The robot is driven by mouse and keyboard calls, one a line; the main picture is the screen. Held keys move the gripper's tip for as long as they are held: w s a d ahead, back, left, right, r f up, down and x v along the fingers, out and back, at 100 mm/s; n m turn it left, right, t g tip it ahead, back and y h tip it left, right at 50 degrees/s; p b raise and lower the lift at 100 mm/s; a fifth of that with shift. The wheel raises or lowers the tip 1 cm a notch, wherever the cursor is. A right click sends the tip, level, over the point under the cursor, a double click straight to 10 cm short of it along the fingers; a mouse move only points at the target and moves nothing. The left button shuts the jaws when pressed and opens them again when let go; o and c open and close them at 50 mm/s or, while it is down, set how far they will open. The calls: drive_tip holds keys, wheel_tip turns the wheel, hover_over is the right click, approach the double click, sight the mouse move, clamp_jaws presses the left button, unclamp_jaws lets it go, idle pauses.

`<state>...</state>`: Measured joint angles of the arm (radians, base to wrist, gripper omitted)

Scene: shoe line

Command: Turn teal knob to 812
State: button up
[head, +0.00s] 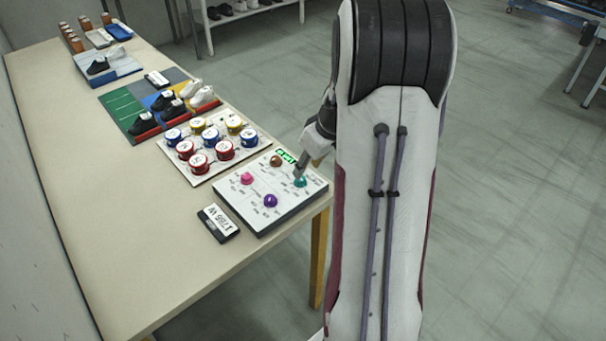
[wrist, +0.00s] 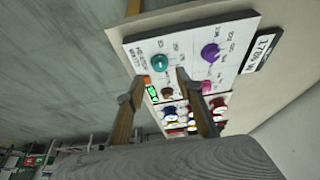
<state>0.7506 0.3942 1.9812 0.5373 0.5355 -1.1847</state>
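The teal knob (head: 300,182) sits at the right corner of a white knob panel (head: 240,208) in the head view. The teal knob also shows in the wrist view (wrist: 160,62), just beyond my fingertips and roughly between them. My gripper (head: 301,172) is right by the knob in the head view; its fingers (wrist: 159,82) stand apart with nothing between them in the wrist view. I cannot tell whether a finger touches the knob. The panel's printed marks are too small to read. A green display (head: 284,156) is at its far edge.
The panel also bears a brown knob (head: 276,161), a pink knob (head: 247,178) and a purple knob (head: 270,201). A labelled black box (head: 218,223) lies beside it. A board of several round tins (head: 210,143) is behind it. The near table (head: 130,250) is bare.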

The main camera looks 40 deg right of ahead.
sight(303, 180)
drive_tip(key=shift+x, duration=2.75)
clamp_jaws()
